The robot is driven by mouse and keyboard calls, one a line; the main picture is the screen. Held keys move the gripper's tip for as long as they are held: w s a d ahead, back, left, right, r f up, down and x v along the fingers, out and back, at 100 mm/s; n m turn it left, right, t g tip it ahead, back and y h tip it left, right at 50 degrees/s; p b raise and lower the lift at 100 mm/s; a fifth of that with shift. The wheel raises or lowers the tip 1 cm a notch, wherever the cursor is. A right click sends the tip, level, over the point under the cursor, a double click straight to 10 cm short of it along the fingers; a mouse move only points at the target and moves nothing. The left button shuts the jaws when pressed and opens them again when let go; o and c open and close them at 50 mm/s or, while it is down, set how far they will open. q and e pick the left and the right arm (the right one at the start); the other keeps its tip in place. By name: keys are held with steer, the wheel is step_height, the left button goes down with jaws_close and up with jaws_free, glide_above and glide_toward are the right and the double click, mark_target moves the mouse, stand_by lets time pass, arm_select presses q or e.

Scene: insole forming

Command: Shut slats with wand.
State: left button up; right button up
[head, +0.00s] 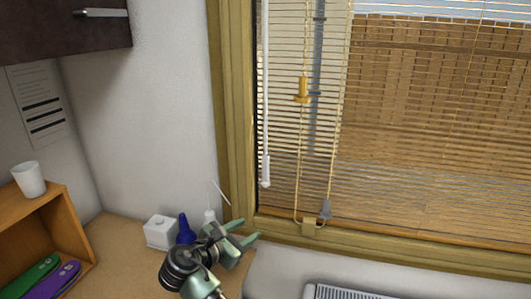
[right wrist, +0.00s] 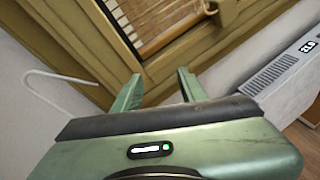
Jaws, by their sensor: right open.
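The wand (head: 266,115) is a thin white rod hanging straight down at the left edge of the blind, with a thicker lower end. The blind's slats (head: 400,120) are see-through, with a wooden fence showing between them. My right gripper (head: 250,231) is open and empty, below and left of the wand's lower end, near the window frame's lower left corner. In the right wrist view its two fingers (right wrist: 160,78) are spread apart with nothing between them, and the frame and some slats (right wrist: 130,14) lie beyond. I cannot make out the wand there. My left gripper is not in view.
A radiator (head: 345,292) is below the window.

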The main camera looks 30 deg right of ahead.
mark_target(264, 161)
step_height(264, 161, up, 19)
steer(key=g+h, duration=0.2)
steer(key=h, duration=0.2)
steer(key=shift+n+g+h, duration=0.3)
steer(key=shift+n, duration=0.1)
steer(key=d+p, duration=0.1)
steer(key=d, duration=0.2)
steer(key=d+p, duration=0.2)
steer(key=d, duration=0.1)
steer(key=shift+w+d+r+p, duration=0.1)
steer(key=shift+r+p, duration=0.1)
steer(key=shift+p, duration=0.1)
steer(key=shift+w+d+f, duration=0.15)
steer(key=shift+d, duration=0.25)
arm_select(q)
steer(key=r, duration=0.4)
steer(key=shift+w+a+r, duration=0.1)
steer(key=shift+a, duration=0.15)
arm_select(e)
steer(key=shift+c, duration=0.3)
jaws_close()
